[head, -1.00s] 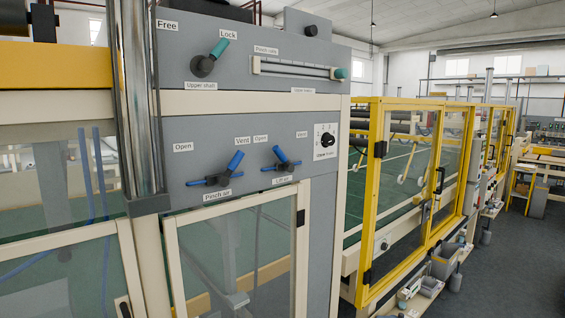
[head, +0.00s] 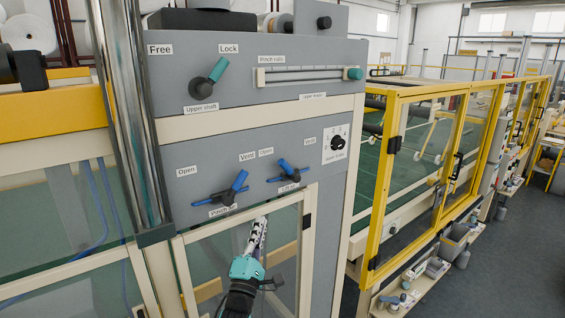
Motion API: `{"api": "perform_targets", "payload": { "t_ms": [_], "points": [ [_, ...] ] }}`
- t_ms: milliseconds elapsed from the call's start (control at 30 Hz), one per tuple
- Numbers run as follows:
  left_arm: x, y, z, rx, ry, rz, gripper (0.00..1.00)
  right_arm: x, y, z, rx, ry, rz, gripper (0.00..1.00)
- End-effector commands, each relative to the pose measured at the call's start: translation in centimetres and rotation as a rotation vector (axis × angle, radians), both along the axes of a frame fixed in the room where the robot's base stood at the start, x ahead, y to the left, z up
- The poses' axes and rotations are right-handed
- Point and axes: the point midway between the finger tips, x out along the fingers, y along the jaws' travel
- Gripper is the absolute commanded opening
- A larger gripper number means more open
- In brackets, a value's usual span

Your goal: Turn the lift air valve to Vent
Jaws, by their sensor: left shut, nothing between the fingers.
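The lift air valve (head: 289,174) is the right one of two blue-handled valves on the grey panel. Its blue lever leans up and left, toward its Open label (head: 266,152) and away from its Vent label (head: 310,141). The similar pinch air valve (head: 234,188) is to its left, its lever leaning up and right. My left gripper (head: 263,219) is shut and empty. It points up in front of the glass door, below and left of the lift air valve, apart from it. My right gripper is out of view.
Above are the upper shaft lever (head: 211,80) and the pinch rolls slider (head: 310,75). A selector knob (head: 338,143) is right of the valves. A chrome column (head: 135,110) stands at left. A yellow-framed guard (head: 410,170) stands right of the panel.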

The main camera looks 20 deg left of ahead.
Motion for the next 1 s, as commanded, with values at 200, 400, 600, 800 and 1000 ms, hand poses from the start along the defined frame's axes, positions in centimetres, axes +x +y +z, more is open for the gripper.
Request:
{"api": "perform_targets", "payload": {
  "t_ms": [200, 400, 600, 800, 1000],
  "points": [
    [-0.3, 0.1, 1.8, -0.110, -0.112, -0.078, 0.00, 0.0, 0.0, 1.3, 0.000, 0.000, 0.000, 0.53],
    [-0.4, 0.1, 1.8, -0.121, -0.121, -0.087, 0.00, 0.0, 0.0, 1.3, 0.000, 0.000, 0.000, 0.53],
    [-0.2, 0.1, 1.9, -0.119, -0.119, -0.086, 0.00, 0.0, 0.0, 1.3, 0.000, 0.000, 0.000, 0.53],
    [1.8, 0.2, 3.3, -0.119, -0.118, -0.085, 0.00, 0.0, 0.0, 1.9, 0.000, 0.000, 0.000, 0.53],
    [5.4, 0.4, 5.6, -0.118, -0.119, -0.086, 0.00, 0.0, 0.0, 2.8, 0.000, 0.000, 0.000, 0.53]
  ]
}}
